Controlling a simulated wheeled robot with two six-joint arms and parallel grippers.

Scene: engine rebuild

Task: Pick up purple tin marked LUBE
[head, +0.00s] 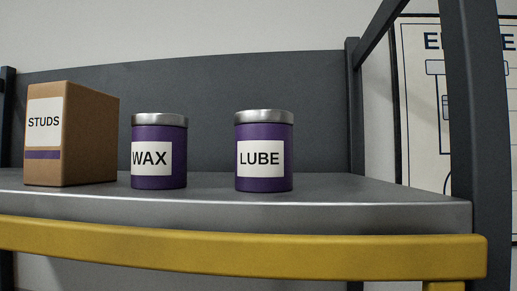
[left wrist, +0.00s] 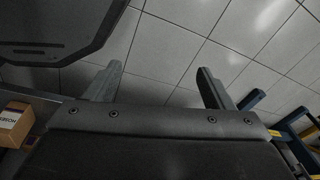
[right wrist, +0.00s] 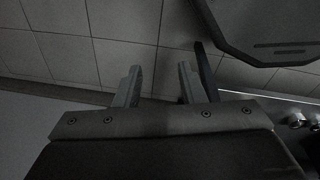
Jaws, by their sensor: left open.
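The purple tin marked LUBE (head: 264,175) stands upright on the grey shelf in the head view, with a silver lid and a white label. A similar purple tin marked WAX (head: 173,182) stands to its left, with a clear gap between them. My left gripper (left wrist: 158,85) shows only in the left wrist view; its fingers are wide apart with nothing between them. My right gripper (right wrist: 158,85) shows only in the right wrist view; its fingers are apart with nothing between them. Neither gripper is near the tins in any view.
A brown box marked STUDS (head: 90,140) stands left of the tins. The grey shelf (head: 380,190) has a yellow front beam (head: 250,250) and a dark post (head: 478,130) at right. The shelf right of the LUBE tin is clear. A cardboard box (left wrist: 14,122) shows in the left wrist view.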

